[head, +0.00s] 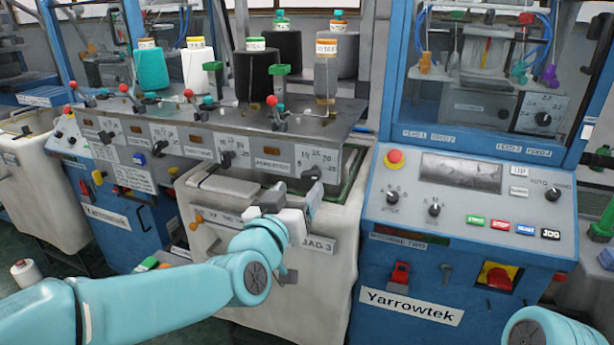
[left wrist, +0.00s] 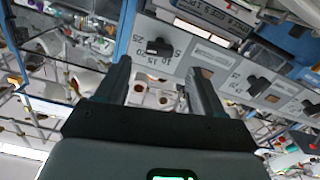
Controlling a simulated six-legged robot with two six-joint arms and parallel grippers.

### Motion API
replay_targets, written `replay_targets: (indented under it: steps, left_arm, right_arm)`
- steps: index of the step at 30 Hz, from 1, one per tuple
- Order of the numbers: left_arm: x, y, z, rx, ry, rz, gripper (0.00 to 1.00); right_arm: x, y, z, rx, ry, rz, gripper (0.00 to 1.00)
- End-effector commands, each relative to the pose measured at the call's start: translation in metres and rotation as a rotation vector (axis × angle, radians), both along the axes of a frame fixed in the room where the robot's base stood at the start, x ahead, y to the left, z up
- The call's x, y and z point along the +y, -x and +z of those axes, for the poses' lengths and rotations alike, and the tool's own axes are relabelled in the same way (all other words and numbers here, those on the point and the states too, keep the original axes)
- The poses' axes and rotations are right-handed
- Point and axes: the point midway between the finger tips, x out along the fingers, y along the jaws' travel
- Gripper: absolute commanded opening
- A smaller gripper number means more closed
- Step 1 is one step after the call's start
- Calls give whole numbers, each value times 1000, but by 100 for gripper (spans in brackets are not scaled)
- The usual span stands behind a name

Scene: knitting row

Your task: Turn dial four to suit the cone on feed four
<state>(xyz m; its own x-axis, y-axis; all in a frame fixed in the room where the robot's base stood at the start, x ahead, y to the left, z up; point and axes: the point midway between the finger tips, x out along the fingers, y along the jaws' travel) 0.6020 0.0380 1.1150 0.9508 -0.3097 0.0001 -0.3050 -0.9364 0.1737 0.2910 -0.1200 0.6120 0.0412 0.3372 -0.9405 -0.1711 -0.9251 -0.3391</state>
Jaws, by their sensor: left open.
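Dial four (head: 312,173) is the black knob at the right end of the grey panel, on a white scale with 5, 10, 15, 20 and 25 around it. Its exact setting is too small to tell. The rightmost front cone (head: 326,77), grey-brown with an orange-and-white top, stands above this end; its label is unreadable. My left gripper (head: 289,200) is open and empty, just below and in front of dial four. In the left wrist view a black dial (left wrist: 158,46) lies beyond and between the tips of my left gripper (left wrist: 160,75), apart from them. My right gripper is out of view.
More dials (head: 227,158) run leftward along the panel. Teal (head: 152,70), white (head: 197,70) and black (head: 257,76) cones stand above. A pale cabinet (head: 265,265) is below my gripper. A blue console (head: 460,190) with buttons stands close on the right.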

Motion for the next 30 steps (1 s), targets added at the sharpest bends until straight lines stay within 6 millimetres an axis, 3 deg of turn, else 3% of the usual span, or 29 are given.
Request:
replay_targets:
  steps: [3,9,20,25,30]
  left_arm:
    - [-8,-24,1,2,-1,1,68]
    - [-17,-47,0,1,1,1,68]
    - [-18,-52,0,1,0,1,68]
    - [-18,-52,0,1,0,1,13]
    - [-18,-51,-1,2,2,1,12]
  right_arm:
    - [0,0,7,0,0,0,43]
    - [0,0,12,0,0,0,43]
    - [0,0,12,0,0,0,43]
    - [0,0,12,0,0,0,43]
    - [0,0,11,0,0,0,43]
